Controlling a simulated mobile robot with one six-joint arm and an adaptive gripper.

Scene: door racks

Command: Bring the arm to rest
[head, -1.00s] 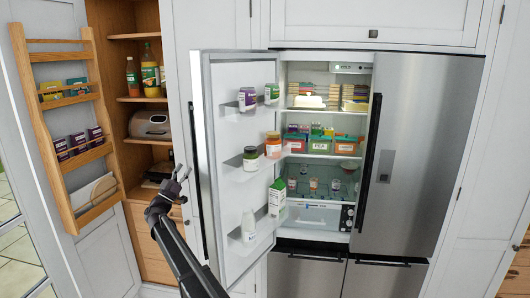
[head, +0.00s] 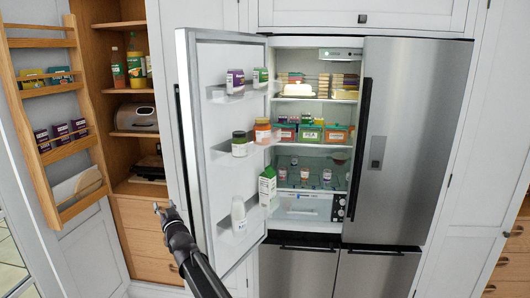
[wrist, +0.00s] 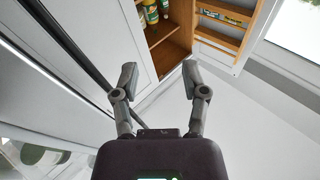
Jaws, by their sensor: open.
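My gripper (head: 166,208) is in front of the wooden drawers, just left of the open fridge door (head: 215,150). It holds nothing. In the wrist view my gripper (wrist: 158,82) has its two fingers spread wide apart, with a pale wall and the lower part of the open cupboard beyond them. My arm rises from the bottom of the head view, dark grey, and hides part of the drawers and the door's lower edge.
The fridge (head: 410,150) stands open with jars and bottles on its door shelves. A wooden rack (head: 62,140) with packets hangs on the open cupboard door at left. The cupboard shelves (head: 130,134) hold bottles and a toaster. Drawers (head: 145,240) lie below.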

